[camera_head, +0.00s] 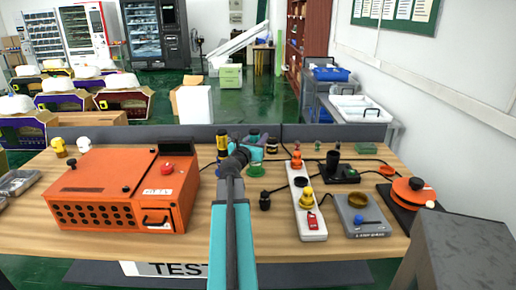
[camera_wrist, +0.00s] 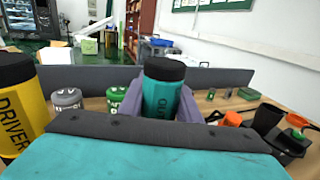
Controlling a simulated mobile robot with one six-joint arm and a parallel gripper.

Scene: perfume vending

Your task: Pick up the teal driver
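The teal driver is a teal cylinder with a black cap and dark lettering. It stands upright in the middle of the wrist view (camera_wrist: 163,95), and its cap shows past my arm in the head view (camera_head: 254,132). My gripper (camera_wrist: 160,108) has its purple-grey fingers on both sides of the driver, close against it. I cannot tell whether they press on it or whether its base is on the table. Its lower part is hidden behind my gripper's body.
A yellow driver (camera_wrist: 14,105) stands close on the left. Behind it are a silver can (camera_wrist: 67,98) and a green can (camera_wrist: 116,98). A dark panel (camera_head: 330,132) edges the table's back. An orange case (camera_head: 120,190) is left, a white power strip (camera_head: 306,205) right.

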